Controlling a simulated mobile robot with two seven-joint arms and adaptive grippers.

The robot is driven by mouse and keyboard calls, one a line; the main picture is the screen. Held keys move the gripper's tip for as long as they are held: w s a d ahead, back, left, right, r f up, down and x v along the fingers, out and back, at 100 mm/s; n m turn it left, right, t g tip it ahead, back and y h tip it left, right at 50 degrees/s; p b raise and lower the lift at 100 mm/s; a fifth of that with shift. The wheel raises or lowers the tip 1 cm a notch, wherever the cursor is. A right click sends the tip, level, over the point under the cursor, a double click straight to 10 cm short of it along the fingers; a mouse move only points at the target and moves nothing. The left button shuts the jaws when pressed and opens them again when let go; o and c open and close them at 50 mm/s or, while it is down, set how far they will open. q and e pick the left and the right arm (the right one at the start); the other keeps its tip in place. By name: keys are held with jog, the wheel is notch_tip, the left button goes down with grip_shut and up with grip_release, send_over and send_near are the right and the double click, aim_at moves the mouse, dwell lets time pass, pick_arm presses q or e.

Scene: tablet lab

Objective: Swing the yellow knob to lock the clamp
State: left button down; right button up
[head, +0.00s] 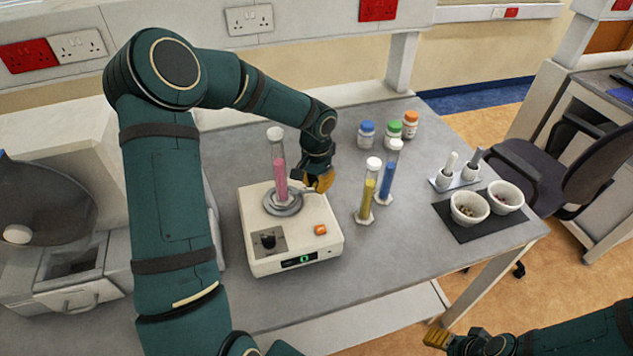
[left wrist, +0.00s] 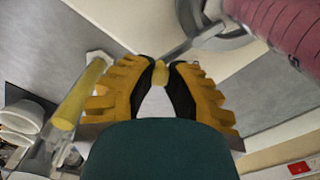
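The white mixer (head: 262,262) stands on the table. A tube of pink liquid (head: 279,165) stands upright in its grey round clamp (head: 284,210). In the left wrist view the pink tube (left wrist: 285,25) and part of the clamp (left wrist: 205,30) show at upper right, with a thin grey lever (left wrist: 180,50) running towards the yellow knob (left wrist: 163,72). My left gripper (head: 322,186) is at the clamp's right side. In the left wrist view its fingertips (left wrist: 163,66) close on the knob from both sides. The knob is hidden in the head view. My right gripper (head: 436,338) is low at the bottom edge, its fingers unclear.
A yellow-liquid tube (head: 367,191) and a blue-liquid tube (head: 388,172) stand close right of my left gripper. Capped bottles (head: 393,130) stand behind. Two bowls (head: 468,209) sit on a dark mat at right. The table's front right is clear.

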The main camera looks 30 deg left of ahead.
pick_arm(q)
jog(key=shift+w+a+f+n+b, duration=0.1)
jog(key=shift+w+n+b, duration=0.05)
jog(key=shift+n+b, duration=0.4)
jog(key=shift+w+a+n+b, duration=0.2)
jog(key=shift+n+b, duration=0.25)
jog(key=shift+n, duration=0.2)
jog(key=c, duration=0.9)
grip_release()
jog(key=shift+o, duration=0.2)
notch_tip(320, 180, up, 12)
